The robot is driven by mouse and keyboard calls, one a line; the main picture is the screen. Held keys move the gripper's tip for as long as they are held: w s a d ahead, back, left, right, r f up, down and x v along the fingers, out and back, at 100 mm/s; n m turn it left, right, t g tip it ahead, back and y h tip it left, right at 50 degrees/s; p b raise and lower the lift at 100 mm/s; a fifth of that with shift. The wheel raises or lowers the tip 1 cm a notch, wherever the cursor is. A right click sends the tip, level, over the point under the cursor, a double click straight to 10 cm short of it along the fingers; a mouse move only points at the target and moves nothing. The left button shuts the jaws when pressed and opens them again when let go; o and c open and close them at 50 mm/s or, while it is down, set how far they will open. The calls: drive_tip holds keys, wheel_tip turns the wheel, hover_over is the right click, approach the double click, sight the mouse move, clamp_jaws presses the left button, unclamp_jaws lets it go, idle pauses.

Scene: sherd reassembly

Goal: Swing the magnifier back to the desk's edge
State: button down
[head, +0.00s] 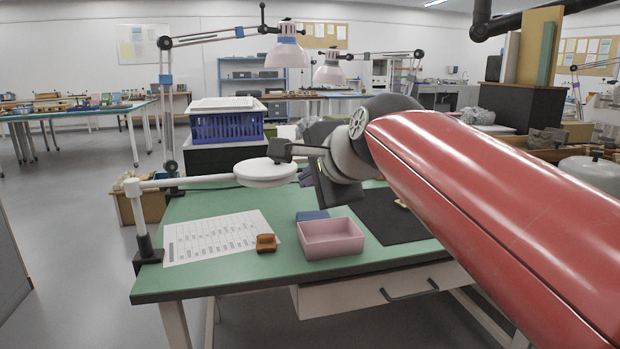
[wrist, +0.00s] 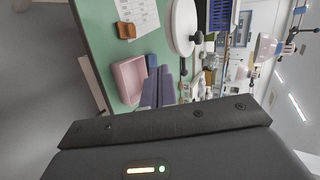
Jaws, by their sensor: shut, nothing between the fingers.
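The magnifier is a white round head (head: 265,173) on a white jointed arm, clamped to the left edge of the green desk (head: 200,205). Its head hangs over the back middle of the desk, with a dark knob (head: 279,150) on its right side. It also shows at the top of the wrist view as a white disc (wrist: 183,27) with the dark knob beside it. My gripper (head: 305,176) is just right of the magnifier's head, partly hidden by my wrist in the head view. In the wrist view its purple-grey fingers (wrist: 160,86) are shut and empty, apart from the magnifier.
A pink tray (head: 332,238), a small brown block (head: 266,243), a blue block (head: 312,215) and a printed sheet (head: 220,238) lie on the desk. A dark mat (head: 385,220) lies to the right. A lamp (head: 287,52) hangs above, and a blue crate (head: 225,122) stands behind.

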sight(281, 182)
drive_tip(key=x, duration=0.3)
drive_tip(key=r+x, duration=0.1)
drive_tip(key=x, duration=0.2)
drive_tip(key=p+x, duration=0.1)
drive_tip(key=x, duration=0.2)
drive_tip(key=shift+w+a, duration=0.35)
drive_tip(key=shift+w, duration=0.15)
drive_tip(key=shift+w+a, duration=0.3)
drive_tip(key=shift+w, duration=0.25)
